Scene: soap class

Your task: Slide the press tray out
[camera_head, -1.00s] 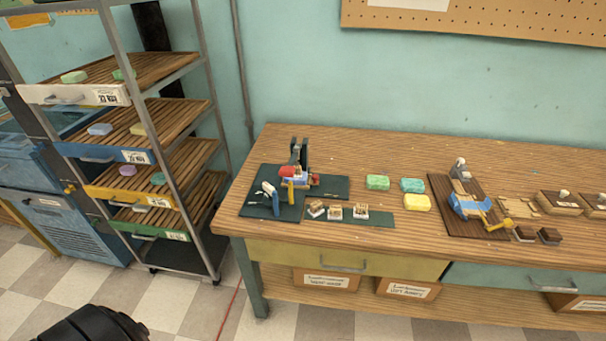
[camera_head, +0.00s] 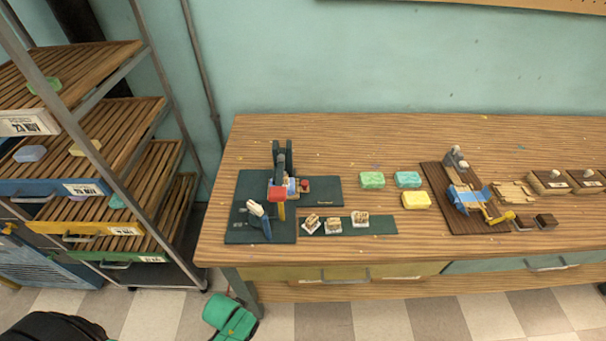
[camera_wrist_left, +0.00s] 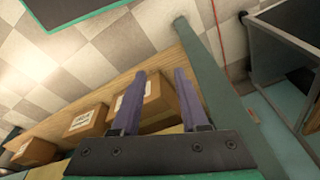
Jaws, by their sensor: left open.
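The press (camera_head: 282,172) stands on a dark green mat (camera_head: 250,187) at the left end of the workbench. A green part of my left arm shows low in the head view, in front of the bench. My right gripper is not in view.
A rack (camera_head: 100,150) with slatted shelves stands left of the bench. Small stamps (camera_head: 333,222) lie on a strip before the press. Green and yellow soaps (camera_head: 415,200) lie right of it. A brown board with a blue tool (camera_head: 466,198) is further right.

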